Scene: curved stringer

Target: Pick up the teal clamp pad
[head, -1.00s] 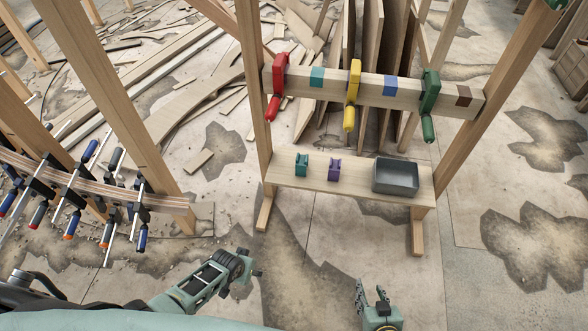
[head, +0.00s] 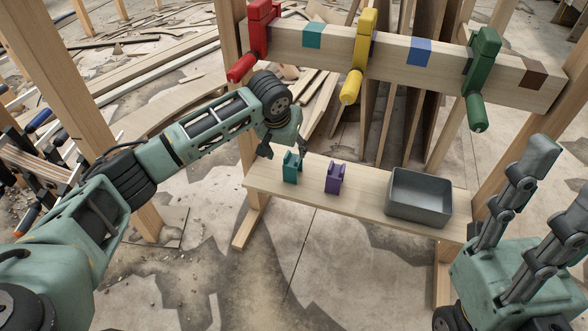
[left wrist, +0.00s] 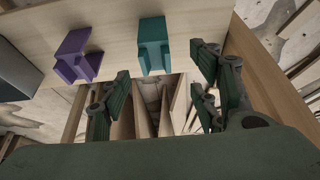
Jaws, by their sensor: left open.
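The teal clamp pad (head: 291,168) stands upright on the left part of the wooden shelf (head: 365,203). It also shows near the top middle of the left wrist view (left wrist: 153,47). My left gripper (head: 285,151) is open and empty just above and behind the pad, apart from it as far as I can see. In the left wrist view its fingers (left wrist: 160,97) spread to either side, with the pad beyond and between them. My right gripper (head: 545,215) is at the lower right, its fingers raised and apart, holding nothing.
A purple clamp pad (head: 334,178) stands right of the teal one. A grey bin (head: 418,197) sits at the shelf's right. Above, a beam (head: 390,55) carries a red clamp (head: 261,30), yellow clamp (head: 358,55) and green clamp (head: 480,75). A wooden post (head: 236,100) rises at left.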

